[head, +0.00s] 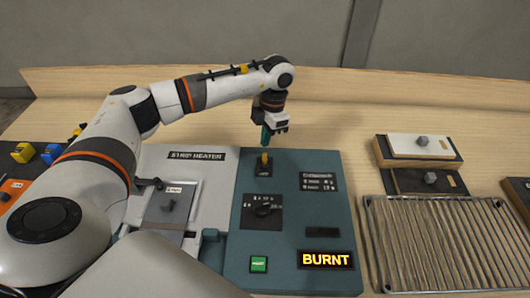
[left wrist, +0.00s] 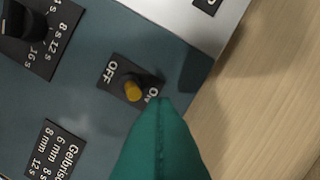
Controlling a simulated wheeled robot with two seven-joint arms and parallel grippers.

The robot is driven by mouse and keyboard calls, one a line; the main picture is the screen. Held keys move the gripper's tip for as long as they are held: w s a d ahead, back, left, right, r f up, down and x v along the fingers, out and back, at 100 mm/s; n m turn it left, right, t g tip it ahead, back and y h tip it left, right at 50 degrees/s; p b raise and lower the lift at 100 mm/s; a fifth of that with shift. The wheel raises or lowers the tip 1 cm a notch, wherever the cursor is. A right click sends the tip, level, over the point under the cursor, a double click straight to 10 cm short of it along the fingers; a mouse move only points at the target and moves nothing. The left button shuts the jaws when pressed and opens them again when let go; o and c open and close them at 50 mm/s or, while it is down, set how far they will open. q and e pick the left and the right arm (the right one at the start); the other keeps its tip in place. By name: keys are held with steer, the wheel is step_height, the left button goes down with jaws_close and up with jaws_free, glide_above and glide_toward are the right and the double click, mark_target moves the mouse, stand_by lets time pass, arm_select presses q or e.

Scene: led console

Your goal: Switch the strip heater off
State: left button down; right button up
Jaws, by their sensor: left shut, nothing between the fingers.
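The teal control console (head: 290,225) stands right of the pale strip heater (head: 217,185), whose label reads STRIP HEATER. A small toggle switch with a yellow lever (head: 264,158) sits near the console's far edge. In the left wrist view the yellow lever (left wrist: 132,91) stands between the OFF and ON labels; I cannot tell for sure which way it leans. My left gripper (head: 267,138) points down just above the switch, shut and empty. Its teal fingertips (left wrist: 165,112) show beside the ON label, close to the lever; contact is unclear. My right gripper is not in view.
The console also carries a black rotary knob (head: 263,206), a green button (head: 258,264) and a lit display (head: 325,259) reading BURNT. A slatted metal rack (head: 435,240) and stacked blocks (head: 420,147) are at the right. The wooden table is clear behind the console.

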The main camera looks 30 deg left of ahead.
mark_target(265, 153)
arm_select(q)
steer(key=shift+f+b, duration=0.65)
steer(key=shift+f, duration=0.3)
steer(key=shift+s+d, duration=0.1)
steer(key=shift+s, duration=0.1)
steer(key=shift+s+d+p, duration=0.5)
steer(key=shift+s+d, duration=0.1)
steer(key=shift+s, duration=0.35)
step_height(265, 153, up, 7)
steer(key=p, duration=0.4)
steer(key=shift+w+a, duration=0.25)
steer(key=shift+w, duration=0.1)
stand_by(0.6)
